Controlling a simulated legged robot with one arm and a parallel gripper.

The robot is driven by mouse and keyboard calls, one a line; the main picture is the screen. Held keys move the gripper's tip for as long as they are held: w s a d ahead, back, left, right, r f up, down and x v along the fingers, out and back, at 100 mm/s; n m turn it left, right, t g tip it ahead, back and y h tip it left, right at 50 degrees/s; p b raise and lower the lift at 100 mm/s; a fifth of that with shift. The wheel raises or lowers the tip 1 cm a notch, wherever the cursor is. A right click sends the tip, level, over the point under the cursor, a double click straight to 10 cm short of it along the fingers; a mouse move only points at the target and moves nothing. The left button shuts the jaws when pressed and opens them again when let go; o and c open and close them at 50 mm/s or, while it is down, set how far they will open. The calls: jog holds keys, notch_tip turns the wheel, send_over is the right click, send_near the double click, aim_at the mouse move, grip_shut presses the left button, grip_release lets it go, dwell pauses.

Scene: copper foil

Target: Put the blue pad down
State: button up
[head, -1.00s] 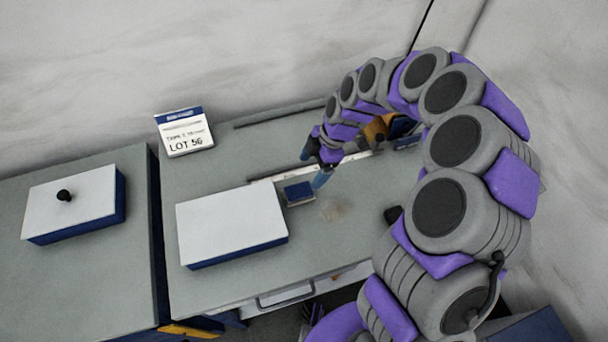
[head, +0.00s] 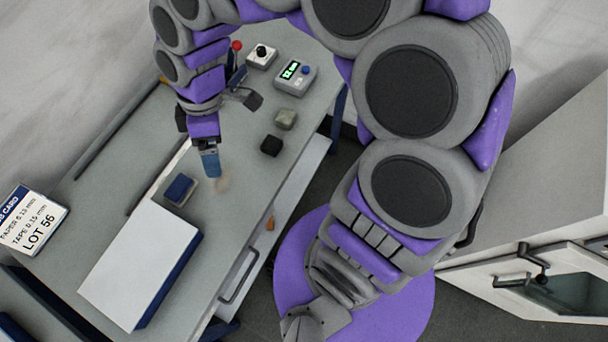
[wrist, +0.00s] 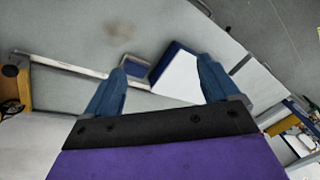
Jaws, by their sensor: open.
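A small blue pad with a grey edge (head: 180,190) rests on the grey bench top (head: 110,185), beside a corner of the white box. The wrist view shows the pad (wrist: 136,68) beyond my fingers, nearer the left one. My gripper (head: 211,172) points down just right of the pad in the head view, with a blue finger visible. In the wrist view my gripper (wrist: 160,66) has its two blue fingers spread wide apart with nothing held between them. The pad looks apart from the fingers.
A brownish smudge (head: 222,184) marks the bench. A black block (head: 271,145), a grey block (head: 286,119) and a device with green display (head: 293,73) stand farther along. A LOT 56 card (head: 32,222) stands at left.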

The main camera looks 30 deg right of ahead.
jog(key=s+d+r+m+h, duration=0.2)
jog(key=s+d+m, duration=1)
jog(key=s, duration=0.5)
jog(key=m, duration=0.2)
jog(key=shift+s+d+r+m, duration=0.2)
jog(key=shift+d+m, duration=0.1)
jog(key=shift+m, duration=0.1)
jog(key=shift+a, duration=0.1)
jog(key=shift+c, duration=0.3)
